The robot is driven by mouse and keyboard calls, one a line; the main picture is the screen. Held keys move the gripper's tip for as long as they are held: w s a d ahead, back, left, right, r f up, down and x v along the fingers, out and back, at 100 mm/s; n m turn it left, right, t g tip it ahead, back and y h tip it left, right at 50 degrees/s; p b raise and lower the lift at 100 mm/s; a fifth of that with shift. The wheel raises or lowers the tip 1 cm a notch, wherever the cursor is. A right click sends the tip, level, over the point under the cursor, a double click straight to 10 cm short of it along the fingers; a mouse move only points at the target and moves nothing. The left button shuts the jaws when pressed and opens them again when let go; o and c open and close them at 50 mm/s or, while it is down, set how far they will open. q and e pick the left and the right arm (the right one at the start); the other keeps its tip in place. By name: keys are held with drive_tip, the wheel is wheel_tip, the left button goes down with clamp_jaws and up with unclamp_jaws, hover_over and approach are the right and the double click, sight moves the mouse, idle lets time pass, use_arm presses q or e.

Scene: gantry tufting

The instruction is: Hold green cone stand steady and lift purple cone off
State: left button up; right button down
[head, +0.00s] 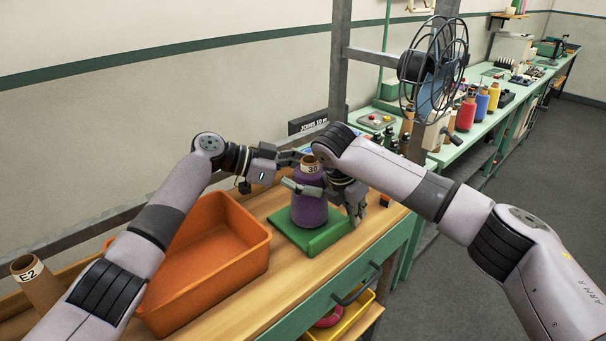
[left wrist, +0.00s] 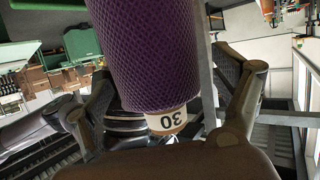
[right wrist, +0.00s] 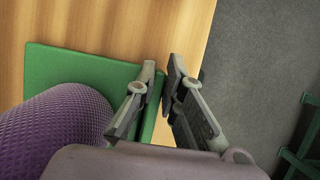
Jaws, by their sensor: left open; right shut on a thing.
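The purple cone (head: 309,208), with a pale top marked 30, stands upright on the green cone stand (head: 287,231), a flat base on the workbench. My left gripper (head: 298,172) is open at the cone's upper part. In the left wrist view its fingers lie on either side of the purple cone (left wrist: 155,50); whether they touch it I cannot tell. My right gripper (head: 357,214) is low at the stand's right side. In the right wrist view it is shut on the edge of the green stand (right wrist: 85,62), with the purple cone (right wrist: 55,130) beside it.
An orange bin (head: 205,268) sits on the workbench left of the stand. A brown tube marked E2 (head: 38,285) is at far left. A grey upright post (head: 340,60) and a wire reel (head: 434,65) stand behind. A yellow tray (head: 345,316) is below the bench top.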

use_arm(q)
drive_tip(key=shift+c, duration=0.2)
drive_tip(key=c, duration=1.9)
drive_tip(key=shift+r, duration=0.1)
drive_tip(key=shift+r, duration=0.1)
